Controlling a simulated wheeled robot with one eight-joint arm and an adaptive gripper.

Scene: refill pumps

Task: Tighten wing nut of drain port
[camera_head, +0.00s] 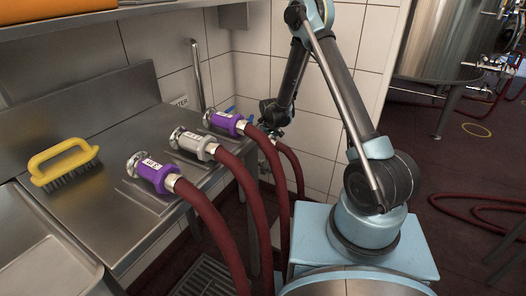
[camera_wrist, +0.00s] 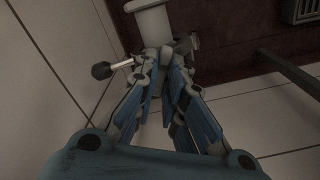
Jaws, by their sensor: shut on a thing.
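In the wrist view, my gripper (camera_wrist: 167,72) has its blue-sided fingers drawn together on a small grey piece at the pipe fitting. I take this piece to be the wing nut; it is mostly covered by the fingertips. The pale drain port (camera_wrist: 182,22) is just beyond the fingertips, with a flanged end at the top. A short rod with a black knob (camera_wrist: 101,71) sticks out to the left of the fingers. In the head view, my gripper is low by the tiled wall behind the hoses, too small and dark to make out its grip.
Dark red hoses (camera_head: 213,228) with purple and grey couplings hang over the steel counter (camera_head: 118,143) edge, left of my arm. A yellow brush (camera_head: 64,163) lies on the counter. Tiled wall is close behind my gripper. A floor grate (camera_head: 203,277) is below the hoses.

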